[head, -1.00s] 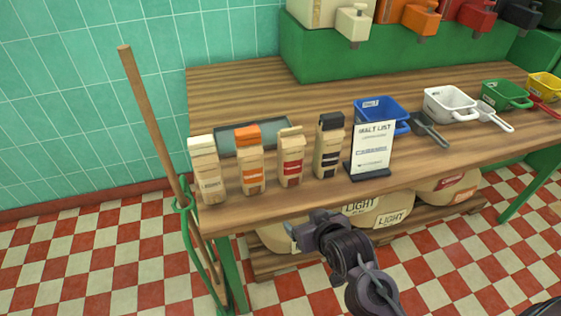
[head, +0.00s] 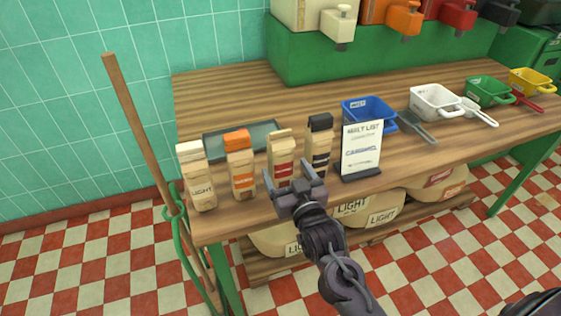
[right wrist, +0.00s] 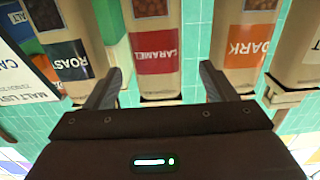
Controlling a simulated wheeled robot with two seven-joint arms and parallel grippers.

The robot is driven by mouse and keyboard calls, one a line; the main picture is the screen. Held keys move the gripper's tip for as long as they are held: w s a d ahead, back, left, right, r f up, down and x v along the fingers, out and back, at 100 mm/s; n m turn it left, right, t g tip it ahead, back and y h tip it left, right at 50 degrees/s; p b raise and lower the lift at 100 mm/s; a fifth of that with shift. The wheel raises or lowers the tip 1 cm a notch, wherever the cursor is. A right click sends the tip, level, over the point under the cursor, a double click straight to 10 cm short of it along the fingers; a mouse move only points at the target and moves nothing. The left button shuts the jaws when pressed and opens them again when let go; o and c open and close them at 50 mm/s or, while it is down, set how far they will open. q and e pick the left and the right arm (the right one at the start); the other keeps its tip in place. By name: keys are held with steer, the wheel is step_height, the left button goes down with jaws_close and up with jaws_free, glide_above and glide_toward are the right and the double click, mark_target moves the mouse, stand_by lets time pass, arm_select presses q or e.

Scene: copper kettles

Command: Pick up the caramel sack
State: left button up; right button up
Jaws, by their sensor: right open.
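The caramel sack (head: 281,147) is a tan upright sack with a red label, standing near the table's front edge between the dark sack (head: 240,160) with orange bands and the roast sack (head: 319,145) with black bands. My right gripper (head: 288,178) is open and empty, just in front of the caramel sack and hiding its lower part. In the right wrist view the caramel sack (right wrist: 155,45) stands centred between the spread fingers (right wrist: 160,70); I cannot tell whether the fingertips reach its sides. My left gripper is not in view.
The light sack (head: 197,180) stands at the left end of the row. A malt list sign (head: 360,150) stands right of the roast sack, near a blue bin (head: 368,110). A grey tray (head: 215,146) lies behind the sacks. A wooden pole (head: 135,115) leans at the table's left end.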

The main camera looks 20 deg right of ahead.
steer(key=w+p, duration=0.1)
steer(key=w, duration=0.6)
steer(key=shift+w+f, duration=0.1)
steer(key=shift+w, duration=0.2)
steer(key=c, duration=1.1)
steer(key=shift+c, duration=0.7)
steer(key=shift+r, duration=0.2)
